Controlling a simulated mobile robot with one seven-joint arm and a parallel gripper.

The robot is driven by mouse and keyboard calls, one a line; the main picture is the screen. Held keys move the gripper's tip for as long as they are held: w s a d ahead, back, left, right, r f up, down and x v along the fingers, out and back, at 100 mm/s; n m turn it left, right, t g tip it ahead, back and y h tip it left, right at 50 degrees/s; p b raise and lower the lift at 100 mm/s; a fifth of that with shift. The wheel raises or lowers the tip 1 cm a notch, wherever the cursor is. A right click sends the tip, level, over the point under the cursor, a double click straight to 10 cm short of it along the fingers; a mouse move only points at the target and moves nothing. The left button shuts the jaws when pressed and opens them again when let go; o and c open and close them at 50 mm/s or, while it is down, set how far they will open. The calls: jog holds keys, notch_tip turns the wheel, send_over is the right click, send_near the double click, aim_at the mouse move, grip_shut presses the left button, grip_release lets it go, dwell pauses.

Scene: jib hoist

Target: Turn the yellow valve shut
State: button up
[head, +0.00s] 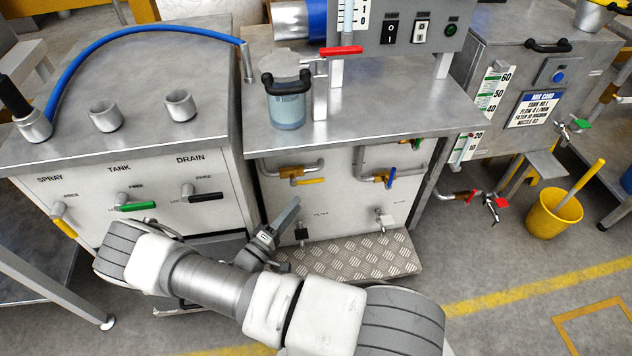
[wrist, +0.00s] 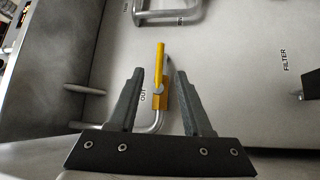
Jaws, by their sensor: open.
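The yellow valve has a yellow lever (head: 308,181) on a brass body, set in a bent metal pipe on the front of the middle bench. The lever lies roughly along the pipe. In the wrist view the lever (wrist: 160,62) points up the picture, beside the label OUT. My gripper (head: 284,208) is in front of the panel, below the valve in the head view. In the wrist view my gripper (wrist: 159,72) is open, one finger each side of the lever in the picture. No contact shows, and I cannot tell the remaining distance.
A blue-handled valve (head: 390,178) sits on the pipe to the right. Another yellow lever (head: 64,228) is under SPRAY on the left cabinet. A ribbed metal step (head: 350,258) stands below the panel. A yellow bucket (head: 553,213) stands on the floor at right.

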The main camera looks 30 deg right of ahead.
aim_at(316, 179)
jog(key=b+x, duration=0.1)
jog(key=x, duration=0.9)
jog(key=shift+w+d+b, duration=0.25)
jog(key=shift+d+b, duration=0.1)
grip_shut()
dwell(0.8)
